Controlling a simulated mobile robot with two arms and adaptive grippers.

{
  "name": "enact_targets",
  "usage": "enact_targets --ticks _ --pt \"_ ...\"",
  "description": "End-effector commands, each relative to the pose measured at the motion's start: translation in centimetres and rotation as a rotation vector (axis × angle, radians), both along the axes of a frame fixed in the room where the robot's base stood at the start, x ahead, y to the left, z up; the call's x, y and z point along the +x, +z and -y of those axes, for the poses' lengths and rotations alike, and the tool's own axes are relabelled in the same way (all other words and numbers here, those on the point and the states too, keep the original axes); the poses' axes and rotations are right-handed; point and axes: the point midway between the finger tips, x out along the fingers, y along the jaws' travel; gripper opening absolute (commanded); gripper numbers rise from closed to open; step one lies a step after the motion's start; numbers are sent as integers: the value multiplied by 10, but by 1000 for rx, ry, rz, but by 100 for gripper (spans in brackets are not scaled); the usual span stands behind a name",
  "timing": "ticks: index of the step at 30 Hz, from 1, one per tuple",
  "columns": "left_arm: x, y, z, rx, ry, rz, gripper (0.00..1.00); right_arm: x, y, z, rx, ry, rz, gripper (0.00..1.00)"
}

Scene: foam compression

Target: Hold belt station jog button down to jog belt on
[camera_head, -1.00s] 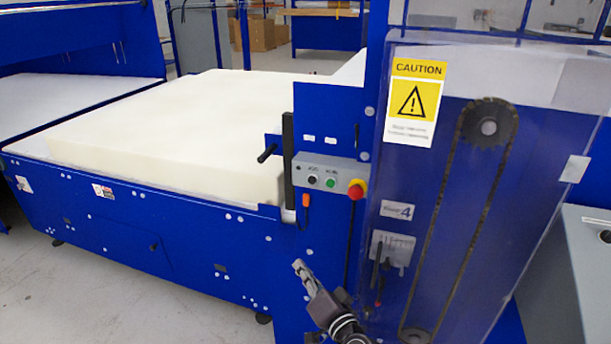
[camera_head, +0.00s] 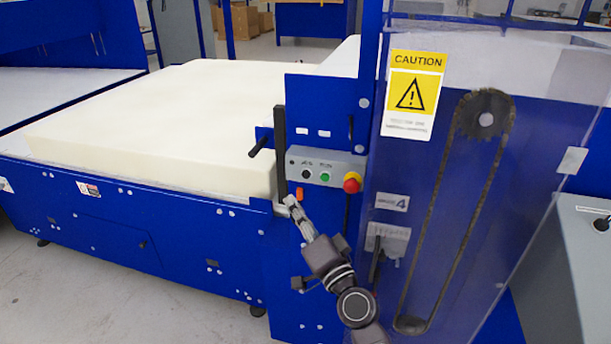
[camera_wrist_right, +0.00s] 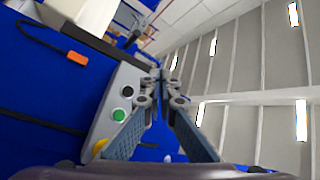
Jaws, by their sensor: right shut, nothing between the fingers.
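The grey control box (camera_head: 340,168) is on the front of the blue belt station. It carries a black button (camera_head: 306,175), whose label looks like JOG, and a green button (camera_head: 325,177) to its right. A red emergency stop (camera_head: 352,182) with a yellow base sits at the right end. In the wrist view the black button (camera_wrist_right: 127,91) and green button (camera_wrist_right: 119,115) lie left of the fingers. My right gripper (camera_head: 291,202) is shut and empty, just below and left of the box, apart from the black button. My left gripper is not in view.
A large cream foam block (camera_head: 150,125) lies on the station bed. A black lever handle (camera_head: 262,146) sticks out left of the box. A clear guard with a caution sign (camera_head: 413,94) covers a chain drive (camera_head: 440,200) on the right.

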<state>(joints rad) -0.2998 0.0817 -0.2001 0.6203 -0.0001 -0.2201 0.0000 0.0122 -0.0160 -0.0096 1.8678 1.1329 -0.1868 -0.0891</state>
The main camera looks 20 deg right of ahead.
Motion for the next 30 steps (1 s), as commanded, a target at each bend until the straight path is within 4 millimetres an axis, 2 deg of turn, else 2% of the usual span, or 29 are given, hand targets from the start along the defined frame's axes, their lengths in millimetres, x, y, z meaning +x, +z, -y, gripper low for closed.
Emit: enact_targets --ticks 18,30 --pt "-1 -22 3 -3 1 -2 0 62 -2 42 -2 1 1 0" --pt "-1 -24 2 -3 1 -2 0 70 0 48 0 -1 -1 0"
